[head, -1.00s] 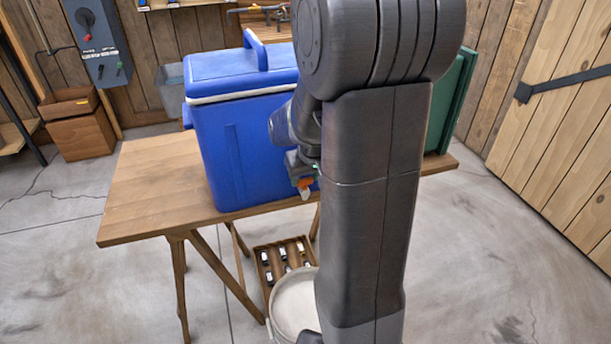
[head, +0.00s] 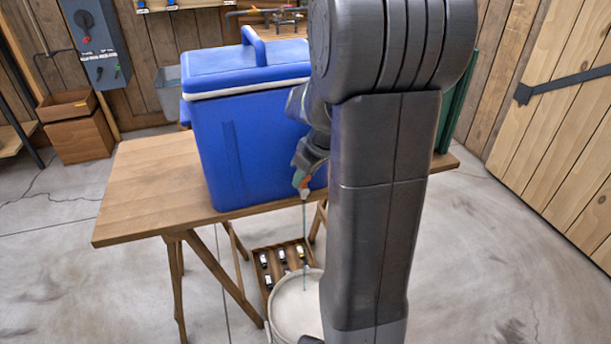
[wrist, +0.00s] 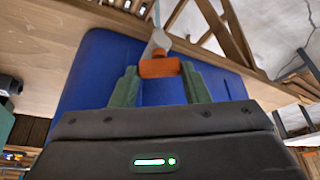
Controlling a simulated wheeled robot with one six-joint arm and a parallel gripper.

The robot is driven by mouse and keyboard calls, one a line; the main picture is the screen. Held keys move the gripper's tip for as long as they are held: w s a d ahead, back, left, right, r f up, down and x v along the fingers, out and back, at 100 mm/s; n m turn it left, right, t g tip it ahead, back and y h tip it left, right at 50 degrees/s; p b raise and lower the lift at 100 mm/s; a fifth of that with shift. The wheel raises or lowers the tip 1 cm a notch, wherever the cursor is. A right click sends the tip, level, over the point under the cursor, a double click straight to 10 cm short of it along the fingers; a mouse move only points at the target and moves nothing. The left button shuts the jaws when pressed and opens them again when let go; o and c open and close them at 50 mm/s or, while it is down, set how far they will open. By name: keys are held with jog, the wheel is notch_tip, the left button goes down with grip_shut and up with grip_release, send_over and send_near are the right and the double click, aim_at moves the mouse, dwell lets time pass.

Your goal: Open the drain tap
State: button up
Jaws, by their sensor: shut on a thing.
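A blue cooler (head: 235,150) with a white-edged lid stands on a wooden table (head: 140,190). Its drain tap has an orange handle (head: 305,181) and a pale spout (head: 305,194) low on the front. A thin stream (head: 304,235) falls from the spout into a pale bucket (head: 296,308) on the floor. My gripper (head: 301,172) is at the tap, partly behind my arm. In the wrist view, my gripper's green fingers (wrist: 159,75) are shut on the orange handle (wrist: 159,67), with the pale spout (wrist: 157,42) beyond.
A wooden crate (head: 262,252) with several small bottles sits under the table behind the bucket. A green thing (head: 459,110) stands on the table's right, mostly hidden by my arm. Wooden boxes (head: 80,135) stand at the back left. The floor at right is clear.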

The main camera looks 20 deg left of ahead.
dwell(0.3)
jog(key=o, duration=1)
jog(key=shift+r, duration=0.1)
